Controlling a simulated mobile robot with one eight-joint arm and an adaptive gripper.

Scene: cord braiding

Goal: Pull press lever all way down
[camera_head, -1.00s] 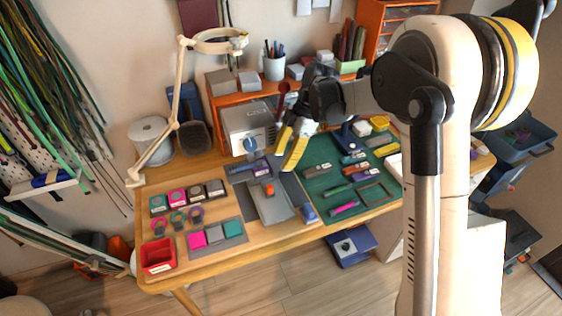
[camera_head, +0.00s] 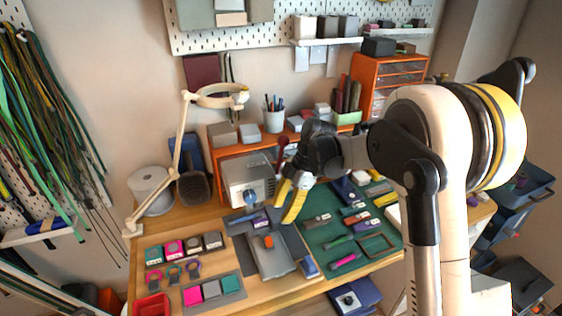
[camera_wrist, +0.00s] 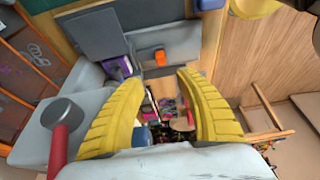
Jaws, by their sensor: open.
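The press is a grey box (camera_head: 248,180) with a blue knob on its front, at the back of the table. Its dark red lever (camera_head: 283,142) points upward at the box's right side, with a round end on top. In the wrist view the red lever (camera_wrist: 58,150) meets a grey cylinder on the grey housing at lower left. My gripper (camera_head: 286,202) has yellow fingers and hangs just right of the press front. In the wrist view my gripper (camera_wrist: 158,82) is open, with nothing between its fingers. The lever is outside the fingers, to their left.
A grey plate with an orange block (camera_head: 268,241) lies before the press. A green mat (camera_head: 318,234) with several small tools is to the right. A lamp arm (camera_head: 178,150) stands at left. An orange shelf (camera_head: 215,140) is behind the press.

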